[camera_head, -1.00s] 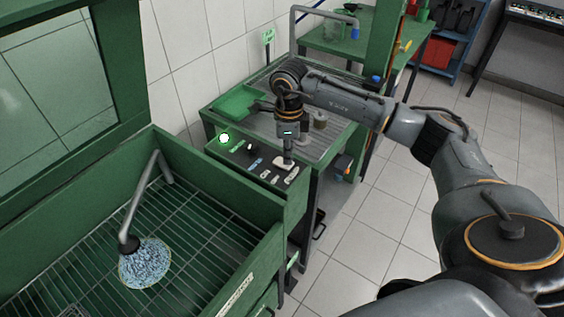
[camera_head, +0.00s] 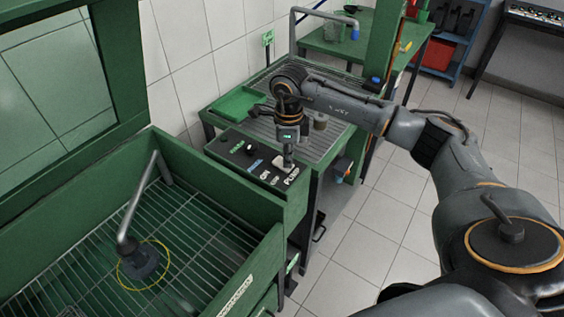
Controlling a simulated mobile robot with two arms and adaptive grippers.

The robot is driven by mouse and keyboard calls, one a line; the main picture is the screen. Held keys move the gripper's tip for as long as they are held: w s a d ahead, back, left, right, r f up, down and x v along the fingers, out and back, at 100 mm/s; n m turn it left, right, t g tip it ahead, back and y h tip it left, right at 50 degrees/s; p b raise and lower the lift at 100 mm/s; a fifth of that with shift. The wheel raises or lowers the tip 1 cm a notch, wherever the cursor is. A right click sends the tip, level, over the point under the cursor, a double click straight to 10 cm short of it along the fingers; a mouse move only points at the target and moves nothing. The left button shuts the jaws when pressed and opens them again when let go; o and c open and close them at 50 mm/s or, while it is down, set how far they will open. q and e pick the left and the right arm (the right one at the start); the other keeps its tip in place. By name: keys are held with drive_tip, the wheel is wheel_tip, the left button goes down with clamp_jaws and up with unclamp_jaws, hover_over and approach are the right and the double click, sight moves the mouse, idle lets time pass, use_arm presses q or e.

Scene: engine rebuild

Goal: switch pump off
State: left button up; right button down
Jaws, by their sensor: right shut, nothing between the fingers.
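The black control panel (camera_head: 235,159) sits on the green washing cabinet, with the word PUMP at its right end. The pale pump switch (camera_head: 279,163) is just above that word and partly hidden by my right gripper (camera_head: 287,167). The gripper points down, shut and empty, with its tips at the switch; I cannot tell if they touch it. The indicator lamp (camera_head: 224,139) on the panel is dark. No water spray shows under the spout (camera_head: 128,243) in the wash basin. My left gripper is not in view.
The basin's green front wall (camera_head: 245,270) and a raised green lid (camera_head: 120,80) stand at the left. Behind the panel is a slatted bench with a green tray (camera_head: 238,102). A green post (camera_head: 384,40) rises behind my right arm. Tiled floor is free at the right.

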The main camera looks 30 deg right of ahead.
drive_tip(key=shift+r+p, duration=1.9)
drive_tip(key=shift+r, duration=1.55)
